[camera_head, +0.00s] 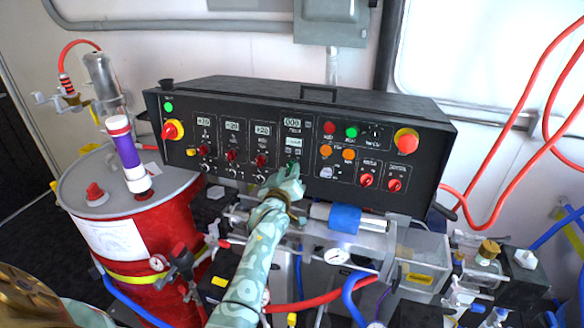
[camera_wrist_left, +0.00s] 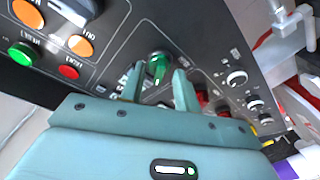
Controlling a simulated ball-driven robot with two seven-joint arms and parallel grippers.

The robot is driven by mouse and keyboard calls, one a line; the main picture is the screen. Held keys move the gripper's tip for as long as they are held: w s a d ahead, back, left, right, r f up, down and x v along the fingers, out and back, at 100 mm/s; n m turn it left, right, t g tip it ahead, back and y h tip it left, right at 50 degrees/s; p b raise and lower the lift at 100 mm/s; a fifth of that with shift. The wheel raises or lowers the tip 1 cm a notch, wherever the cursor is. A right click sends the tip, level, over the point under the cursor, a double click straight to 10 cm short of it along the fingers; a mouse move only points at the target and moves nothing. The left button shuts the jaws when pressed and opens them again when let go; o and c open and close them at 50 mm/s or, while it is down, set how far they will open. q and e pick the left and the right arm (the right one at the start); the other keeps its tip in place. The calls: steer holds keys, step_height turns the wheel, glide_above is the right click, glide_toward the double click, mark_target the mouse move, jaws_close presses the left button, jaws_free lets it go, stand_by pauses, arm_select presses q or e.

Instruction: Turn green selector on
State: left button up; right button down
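The green selector (camera_head: 293,166) is a small knob low on the middle of the black control panel's face, largely covered by my left gripper in the head view. In the left wrist view the green selector (camera_wrist_left: 159,66) shows between and just past the two fingertips. My left gripper (camera_head: 288,182) is at the panel, right in front of the selector. Its teal fingers (camera_wrist_left: 159,82) are apart, one on each side of the knob, with nothing else between them. I cannot tell whether either finger touches the knob. My right gripper is in neither view.
The black control panel (camera_head: 220,176) carries red selectors (camera_head: 261,160) left of the green one, and orange buttons (camera_head: 348,154) and a red-yellow stop button (camera_head: 406,141) to the right. A red drum (camera_head: 160,225) stands left. Hoses and a clear cylinder crowd the space below.

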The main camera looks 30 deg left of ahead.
arm_select(q)
steer(key=shift+w+a, duration=0.1)
steer(key=shift+w, duration=0.15)
steer(key=shift+s+r, duration=0.1)
jaws_close()
